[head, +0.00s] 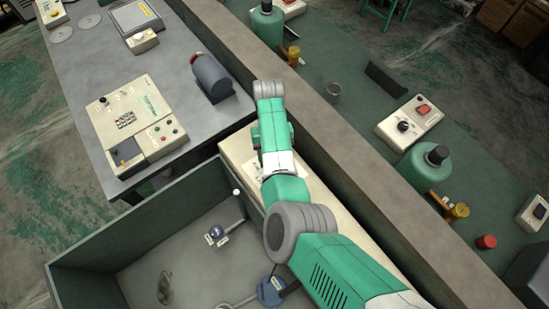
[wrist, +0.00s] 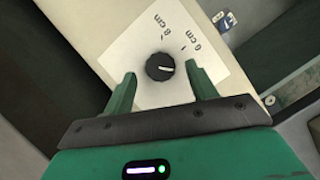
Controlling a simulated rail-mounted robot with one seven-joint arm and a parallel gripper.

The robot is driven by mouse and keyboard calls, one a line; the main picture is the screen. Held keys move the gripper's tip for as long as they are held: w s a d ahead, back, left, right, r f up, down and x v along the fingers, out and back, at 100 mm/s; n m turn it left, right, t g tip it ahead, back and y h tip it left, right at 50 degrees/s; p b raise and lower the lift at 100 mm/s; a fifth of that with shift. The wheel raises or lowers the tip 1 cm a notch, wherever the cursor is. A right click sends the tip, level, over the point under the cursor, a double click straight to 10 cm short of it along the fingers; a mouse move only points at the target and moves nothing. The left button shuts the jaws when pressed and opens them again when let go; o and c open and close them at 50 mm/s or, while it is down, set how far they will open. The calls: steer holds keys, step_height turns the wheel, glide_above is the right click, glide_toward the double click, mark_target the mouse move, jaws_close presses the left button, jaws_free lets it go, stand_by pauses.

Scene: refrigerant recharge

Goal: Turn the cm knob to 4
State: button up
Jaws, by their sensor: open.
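My gripper (wrist: 160,73) is open, with one green finger on each side of the knob in the picture. I cannot tell whether the fingers touch it. In the head view the label (head: 256,171) shows partly beside my arm on the cream panel (head: 234,150); the knob and my gripper are hidden there.
A grey open bin (head: 120,235) with a blue-topped gauge (head: 270,290) and small parts lies in front of the panel. A grey table (head: 80,75) with a cream device (head: 130,120) and a dark cylinder (head: 211,76) stands left. A raised ledge (head: 330,130) runs along the right.

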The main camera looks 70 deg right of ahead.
steer(key=v, duration=0.5)
steer(key=shift+w+d+r, duration=0.1)
steer(key=shift+d+r, duration=0.05)
steer(key=shift+r, duration=0.15)
